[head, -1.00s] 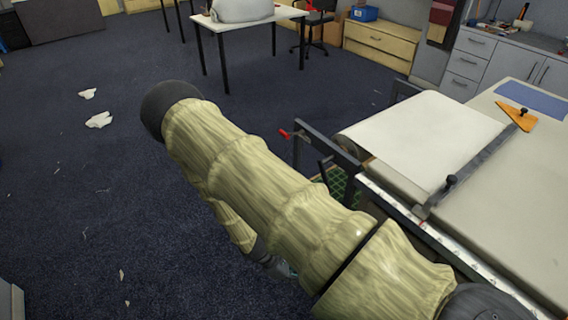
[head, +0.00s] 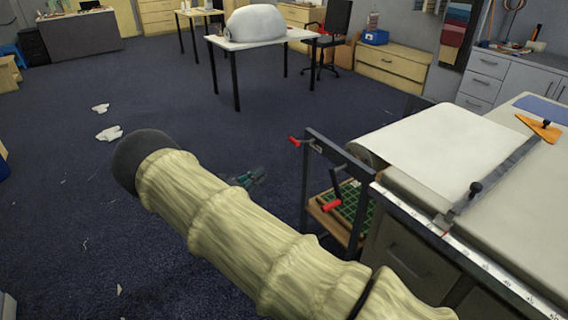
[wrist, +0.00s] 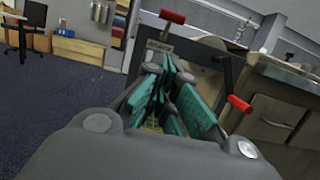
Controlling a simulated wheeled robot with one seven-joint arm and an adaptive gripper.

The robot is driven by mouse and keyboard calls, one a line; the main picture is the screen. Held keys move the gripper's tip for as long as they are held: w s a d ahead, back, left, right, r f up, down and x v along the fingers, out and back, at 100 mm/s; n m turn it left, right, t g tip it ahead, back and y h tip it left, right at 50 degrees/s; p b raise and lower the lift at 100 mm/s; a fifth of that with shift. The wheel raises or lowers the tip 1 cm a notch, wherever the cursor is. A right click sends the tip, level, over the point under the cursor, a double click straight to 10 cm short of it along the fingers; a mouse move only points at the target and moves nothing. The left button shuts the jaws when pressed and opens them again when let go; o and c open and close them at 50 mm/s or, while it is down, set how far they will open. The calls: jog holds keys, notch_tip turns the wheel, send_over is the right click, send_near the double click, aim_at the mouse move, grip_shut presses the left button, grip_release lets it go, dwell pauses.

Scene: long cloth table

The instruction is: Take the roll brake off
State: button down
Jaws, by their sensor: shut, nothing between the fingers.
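At the near end of the table, a dark frame holds a roll of white cloth (head: 385,150). One red-handled lever (head: 295,141) is at the frame's top left corner; it also shows at the top of the wrist view (wrist: 172,17). A second red-handled lever (head: 332,206) hangs lower, and it shows at right in the wrist view (wrist: 239,104). My gripper (head: 256,176) is shut and empty, left of the frame and apart from both handles. Its teal fingers (wrist: 170,75) point toward the frame in the wrist view.
A green cutting mat (head: 352,203) sits on a shelf inside the frame. A metal ruler bar (head: 490,172) with black knobs and an orange triangle (head: 540,129) lie on the table. Open carpet is to the left, with white scraps (head: 109,133).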

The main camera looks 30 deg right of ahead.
jog(key=p, duration=0.2)
send_near(304, 141)
notch_tip(304, 141, down, 3)
jog(key=shift+w+d+r+p, duration=0.2)
jog(key=shift+w+d+r, duration=0.05)
jog(key=shift+d+r, duration=0.4)
jog(key=shift+w+d+r+p, duration=0.15)
jog(key=shift+w+d+r, duration=0.1)
jog(key=shift+d+r, duration=0.45)
jog(key=shift+r, duration=0.1)
